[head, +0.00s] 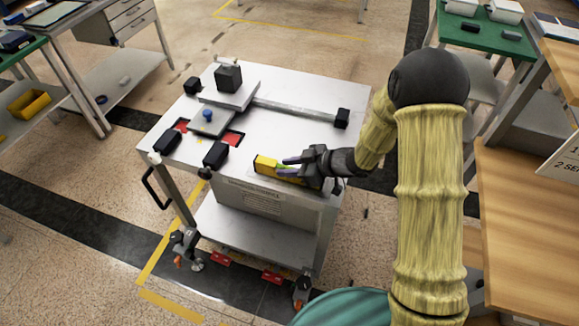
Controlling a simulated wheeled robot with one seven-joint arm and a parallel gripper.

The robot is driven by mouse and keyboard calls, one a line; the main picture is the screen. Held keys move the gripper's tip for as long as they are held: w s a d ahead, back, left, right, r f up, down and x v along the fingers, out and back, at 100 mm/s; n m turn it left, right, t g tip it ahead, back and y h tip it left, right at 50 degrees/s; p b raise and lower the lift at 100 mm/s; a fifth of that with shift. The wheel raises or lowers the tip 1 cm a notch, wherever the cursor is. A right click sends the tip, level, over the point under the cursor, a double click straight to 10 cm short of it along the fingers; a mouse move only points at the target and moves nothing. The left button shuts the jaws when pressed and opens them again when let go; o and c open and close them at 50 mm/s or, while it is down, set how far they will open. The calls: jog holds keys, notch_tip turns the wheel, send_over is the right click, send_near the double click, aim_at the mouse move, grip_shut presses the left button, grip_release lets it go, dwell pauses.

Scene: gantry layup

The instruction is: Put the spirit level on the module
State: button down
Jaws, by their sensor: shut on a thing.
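The spirit level (265,163), a yellow bar with a dark side and a greenish part near the fingers, is at the front right of the cart top. My gripper (292,167) is shut on it from the right and hides its right part. I cannot tell whether the level touches the cart top or is just above it. The module is probably the light grey plate (236,99) carrying a black block (228,78) at the cart's back left. A smaller grey plate with a blue knob (207,114) is in front of it, over red patches.
The white cart top (290,100) has several black blocks around the plates and a metal bar (295,112) ending at a black block (342,118). A wooden bench (525,215) stands at right.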

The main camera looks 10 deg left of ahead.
jog(key=shift+f, duration=0.1)
jog(key=c, duration=1.1)
grip_release()
jog(key=w+p+v, duration=0.1)
jog(key=v, duration=1.1)
jog(key=shift+s, duration=0.45)
